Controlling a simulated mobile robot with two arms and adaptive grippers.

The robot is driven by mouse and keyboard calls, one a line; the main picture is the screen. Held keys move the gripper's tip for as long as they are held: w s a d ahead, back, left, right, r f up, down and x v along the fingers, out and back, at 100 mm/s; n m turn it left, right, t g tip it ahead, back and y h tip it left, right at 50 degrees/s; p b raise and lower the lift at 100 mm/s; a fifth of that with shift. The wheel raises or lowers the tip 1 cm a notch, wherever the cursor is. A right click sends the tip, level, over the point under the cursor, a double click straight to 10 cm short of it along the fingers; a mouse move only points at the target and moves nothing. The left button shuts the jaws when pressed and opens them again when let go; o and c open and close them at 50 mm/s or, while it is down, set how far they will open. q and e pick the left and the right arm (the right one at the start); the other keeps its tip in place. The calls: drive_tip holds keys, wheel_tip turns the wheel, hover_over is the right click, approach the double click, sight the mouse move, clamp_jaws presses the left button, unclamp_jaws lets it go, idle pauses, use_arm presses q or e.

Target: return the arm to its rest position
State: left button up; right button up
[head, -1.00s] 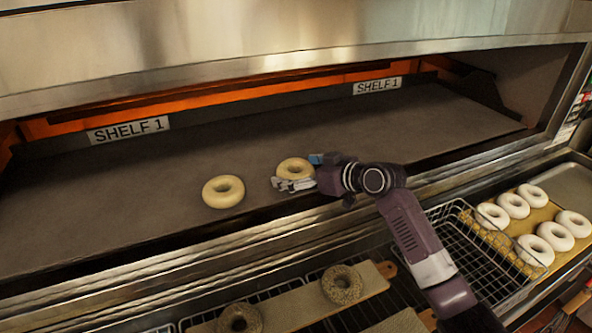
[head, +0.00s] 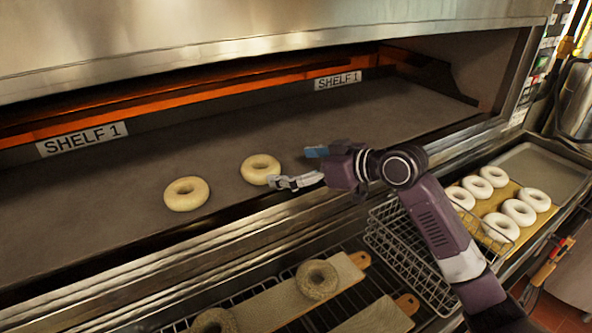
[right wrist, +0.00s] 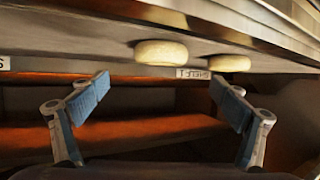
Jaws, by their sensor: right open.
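My right gripper (head: 295,167) is open and empty at the front edge of the oven shelf (head: 400,115). In the right wrist view its two blue-padded fingers (right wrist: 160,85) stand wide apart with nothing between them. A pale bagel (head: 260,169) lies on the shelf just left of the fingers, close to the lower fingertip; I cannot tell if they touch. A second pale bagel (head: 186,193) lies further left. Two bagels also show at the top of the right wrist view (right wrist: 161,53), beyond the fingers. My left gripper is not in view.
Below the oven, boards with seeded bagels (head: 317,279) rest on a wire rack. A wire basket (head: 405,245) stands under my right forearm. Several white bagels (head: 518,212) lie on a board in a tray at the right. The oven's metal hood (head: 250,40) overhangs the shelf.

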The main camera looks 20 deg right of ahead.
drive_tip(key=shift+s+d+r, duration=0.2)
drive_tip(key=shift+s+d, duration=0.05)
drive_tip(key=shift+s, duration=0.15)
